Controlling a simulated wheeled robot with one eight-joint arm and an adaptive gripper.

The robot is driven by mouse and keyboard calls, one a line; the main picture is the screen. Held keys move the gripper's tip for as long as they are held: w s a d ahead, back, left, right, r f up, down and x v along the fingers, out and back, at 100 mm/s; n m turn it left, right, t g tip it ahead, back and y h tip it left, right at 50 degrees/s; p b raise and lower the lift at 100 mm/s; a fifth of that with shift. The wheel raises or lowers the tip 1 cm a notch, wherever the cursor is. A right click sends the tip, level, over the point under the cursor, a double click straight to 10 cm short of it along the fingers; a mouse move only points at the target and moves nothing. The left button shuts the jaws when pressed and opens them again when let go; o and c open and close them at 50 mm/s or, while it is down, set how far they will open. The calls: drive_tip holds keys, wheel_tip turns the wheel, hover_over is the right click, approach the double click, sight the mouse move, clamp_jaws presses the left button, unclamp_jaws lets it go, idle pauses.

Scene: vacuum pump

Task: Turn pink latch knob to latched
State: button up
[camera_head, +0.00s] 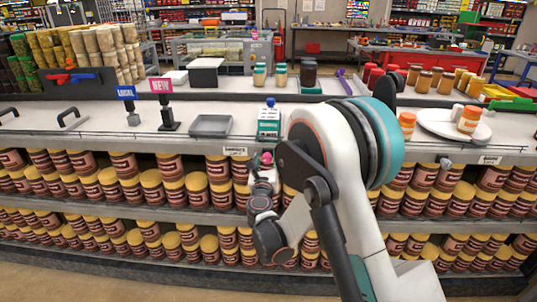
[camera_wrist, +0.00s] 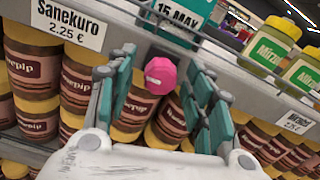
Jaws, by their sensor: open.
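The pink knob (camera_wrist: 160,75) is a rounded, faceted piece in the middle of the wrist view, just below the shelf edge. In the head view the pink knob (camera_head: 266,157) shows small, just below the counter's front edge and above my gripper (camera_head: 263,176). In the wrist view my gripper (camera_wrist: 161,82) is open, its teal-padded fingers to the left and right of the knob with gaps on both sides. I cannot tell how deep the knob sits between the fingers. The knob's mount and any latch marking are hidden.
A teal and white box (camera_head: 269,124) with a blue top stands on the counter above the knob. A grey tray (camera_head: 211,126) lies left of it. Shelves of yellow-lidded jars (camera_wrist: 60,100) lie close behind and below the gripper. A price label (camera_wrist: 68,22) hangs at upper left.

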drive_tip(key=shift+w, duration=0.35)
drive_tip(key=c, duration=1.1)
